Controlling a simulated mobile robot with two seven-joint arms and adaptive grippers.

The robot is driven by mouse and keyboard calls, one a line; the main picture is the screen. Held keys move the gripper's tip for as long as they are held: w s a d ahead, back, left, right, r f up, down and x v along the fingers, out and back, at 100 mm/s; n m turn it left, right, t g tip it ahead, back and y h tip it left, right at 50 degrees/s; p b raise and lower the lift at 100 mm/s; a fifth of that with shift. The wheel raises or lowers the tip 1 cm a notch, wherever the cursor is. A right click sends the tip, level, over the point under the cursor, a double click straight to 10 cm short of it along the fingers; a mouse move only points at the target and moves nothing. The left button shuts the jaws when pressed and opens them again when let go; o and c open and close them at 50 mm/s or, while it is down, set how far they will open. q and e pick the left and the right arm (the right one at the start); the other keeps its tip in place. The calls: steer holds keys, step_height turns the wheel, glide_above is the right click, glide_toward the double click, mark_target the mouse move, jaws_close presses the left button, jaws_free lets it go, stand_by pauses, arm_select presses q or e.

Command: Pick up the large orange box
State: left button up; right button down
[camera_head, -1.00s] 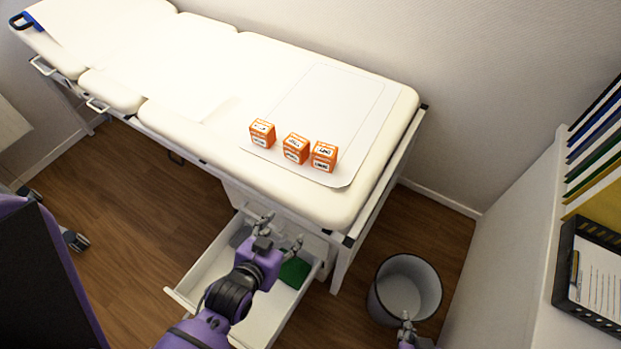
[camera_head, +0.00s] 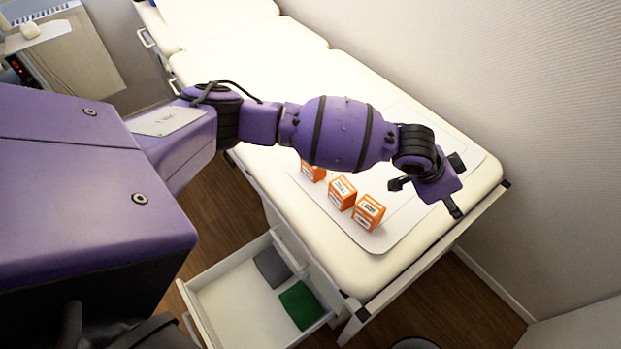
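Three orange boxes with white labels stand in a row on the white sheet on the padded couch. The right box (camera_head: 368,212) looks slightly bigger than the middle box (camera_head: 342,192), but perspective makes this unsure. The left box (camera_head: 313,171) is partly hidden by my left arm. My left gripper (camera_head: 426,198) is above the couch, to the right of the right box and apart from it. Its two fingers are spread with nothing between them. My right gripper is out of view.
The cream couch (camera_head: 262,60) runs along the wall. Below it an open white drawer (camera_head: 235,300) holds a grey item (camera_head: 272,268) and a green item (camera_head: 301,305). The sheet (camera_head: 405,228) is clear to the right of the boxes. A bin rim shows at the bottom edge.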

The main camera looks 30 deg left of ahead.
arm_select(q)
steer(key=w+a+n+g+y, duration=0.1)
steer(key=w+a+n+y, duration=0.15)
steer(key=a, duration=0.55)
steer(key=n+g+y, duration=0.3)
steer(key=n+g, duration=0.1)
steer(key=n, duration=0.1)
glide_above(371, 206)
steer(key=shift+m, duration=0.25)
steer(key=f, duration=0.5)
steer(key=shift+s, duration=0.25)
steer(key=shift+a+f, duration=0.1)
steer(key=shift+f, duration=0.15)
steer(key=f, duration=0.7)
steer(key=shift+w+b, duration=0.2)
steer(key=shift+b, duration=0.2)
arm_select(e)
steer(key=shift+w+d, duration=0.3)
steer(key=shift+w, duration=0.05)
arm_select(q)
steer(key=c, duration=0.8)
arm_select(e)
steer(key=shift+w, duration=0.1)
